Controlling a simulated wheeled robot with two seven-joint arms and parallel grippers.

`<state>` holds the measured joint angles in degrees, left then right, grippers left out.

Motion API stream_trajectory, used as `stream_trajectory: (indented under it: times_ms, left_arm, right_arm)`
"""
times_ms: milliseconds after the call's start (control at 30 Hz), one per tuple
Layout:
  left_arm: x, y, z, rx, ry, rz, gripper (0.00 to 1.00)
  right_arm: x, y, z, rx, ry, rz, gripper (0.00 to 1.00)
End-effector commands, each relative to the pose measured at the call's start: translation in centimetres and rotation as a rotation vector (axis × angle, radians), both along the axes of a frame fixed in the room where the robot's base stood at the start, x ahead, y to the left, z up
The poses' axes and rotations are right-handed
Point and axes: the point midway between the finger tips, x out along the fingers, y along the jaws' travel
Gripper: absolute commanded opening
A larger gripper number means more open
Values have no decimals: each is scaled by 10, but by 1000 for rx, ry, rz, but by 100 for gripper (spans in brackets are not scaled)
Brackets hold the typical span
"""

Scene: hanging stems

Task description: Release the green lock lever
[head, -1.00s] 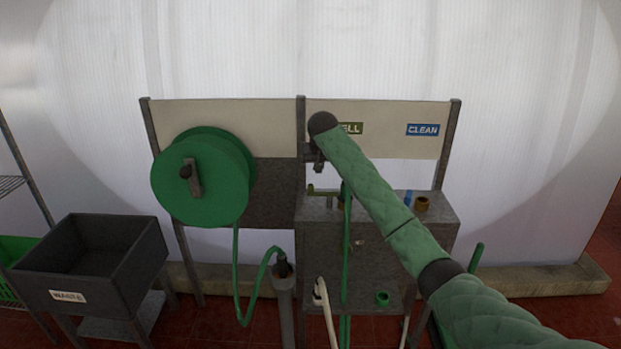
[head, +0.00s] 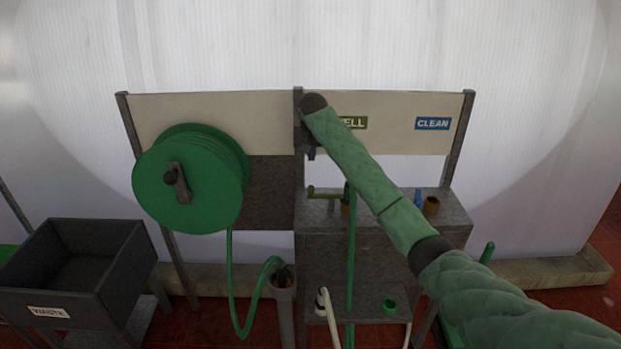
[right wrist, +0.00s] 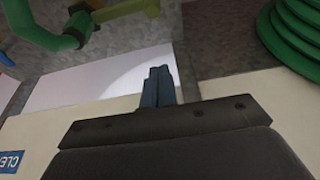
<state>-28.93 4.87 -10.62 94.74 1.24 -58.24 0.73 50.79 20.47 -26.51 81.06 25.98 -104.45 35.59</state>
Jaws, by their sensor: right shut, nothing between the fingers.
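A short olive-green bar (head: 323,192), lever-like, lies level above the grey cabinet; I cannot tell whether it is the lock lever. My left gripper is out of view.
A hose hangs from the reel to a grey stand (head: 284,300). The dark waste bin (head: 100,292) stands at lower left. My right arm hides part of the cabinet.

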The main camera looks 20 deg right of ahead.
Motion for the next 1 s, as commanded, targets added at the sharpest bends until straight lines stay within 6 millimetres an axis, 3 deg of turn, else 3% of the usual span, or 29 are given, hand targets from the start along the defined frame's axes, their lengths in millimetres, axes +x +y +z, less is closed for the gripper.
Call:
stream_trajectory:
  times_ms: [133, 300, 367, 800, 1000]
  left_arm:
    - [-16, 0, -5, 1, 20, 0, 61]
    - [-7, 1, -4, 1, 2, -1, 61]
    - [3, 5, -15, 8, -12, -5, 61]
    - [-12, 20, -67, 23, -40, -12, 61]
    - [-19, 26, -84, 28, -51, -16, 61]
  right_arm:
    - [0, 0, -1, 0, 0, 0, 0]
    - [4, -1, -10, -1, 1, 0, 0]
    - [6, -2, -17, 0, 2, 0, 0]
    - [27, -8, -77, 0, 2, 0, 0]
    - [29, -9, -94, -1, 0, 0, 0]
